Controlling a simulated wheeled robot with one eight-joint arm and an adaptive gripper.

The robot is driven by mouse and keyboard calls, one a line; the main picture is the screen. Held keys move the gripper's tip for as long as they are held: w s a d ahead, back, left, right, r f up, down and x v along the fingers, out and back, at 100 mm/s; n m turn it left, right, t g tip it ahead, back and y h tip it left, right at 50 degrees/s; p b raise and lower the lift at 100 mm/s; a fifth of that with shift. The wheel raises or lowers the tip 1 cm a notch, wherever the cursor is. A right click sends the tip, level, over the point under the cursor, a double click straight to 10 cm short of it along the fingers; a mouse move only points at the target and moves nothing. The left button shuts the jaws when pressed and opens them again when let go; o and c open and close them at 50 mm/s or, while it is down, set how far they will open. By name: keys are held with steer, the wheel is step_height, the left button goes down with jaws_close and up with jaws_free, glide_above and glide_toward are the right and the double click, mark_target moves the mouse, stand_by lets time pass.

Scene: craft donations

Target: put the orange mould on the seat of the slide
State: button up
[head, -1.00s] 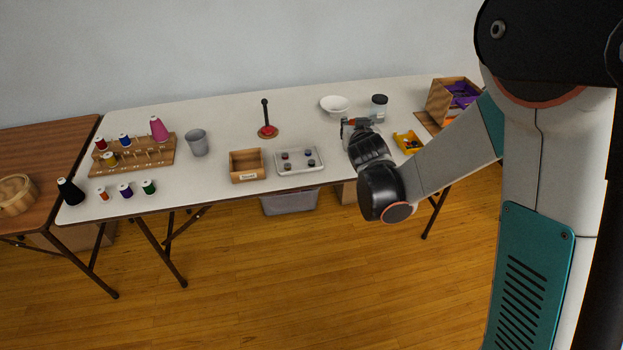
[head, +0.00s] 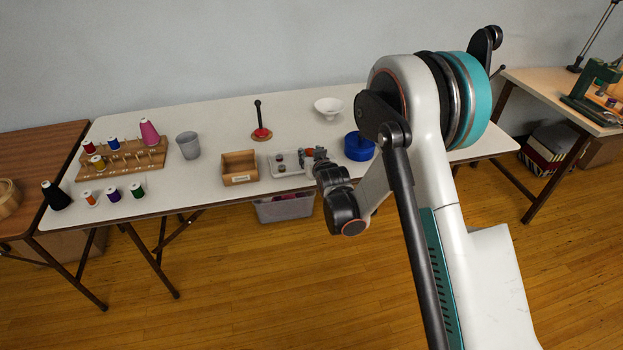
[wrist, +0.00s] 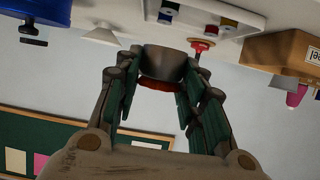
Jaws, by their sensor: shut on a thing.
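My gripper (wrist: 162,90) is shut on the orange mould (wrist: 160,86), a round grey piece whose orange edge shows between the fingers in the wrist view. In the head view, my gripper (head: 318,154) is above the white table by the grey tray, with a small orange patch of the mould (head: 309,152) at its tip. A green press (head: 592,88) stands on the pale bench at the far right, cut by the picture edge. Small parts show on it, but I cannot make out the slide's seat clearly.
A blue tub (head: 359,146), white bowl (head: 328,107), grey tray (head: 275,170), red-based post (head: 261,134) and wooden box (head: 239,174) are on the white table. My arm hides its right part. Open floor lies before the table and the pale bench (head: 540,84).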

steer(key=shift+f+b, duration=1.15)
steer(key=shift+f, duration=2.55)
steer(key=shift+f, duration=0.15)
steer(key=o, duration=1.1)
steer(key=shift+o, duration=0.2)
steer(key=shift+s+r, duration=0.1)
steer(key=shift+r, duration=0.1)
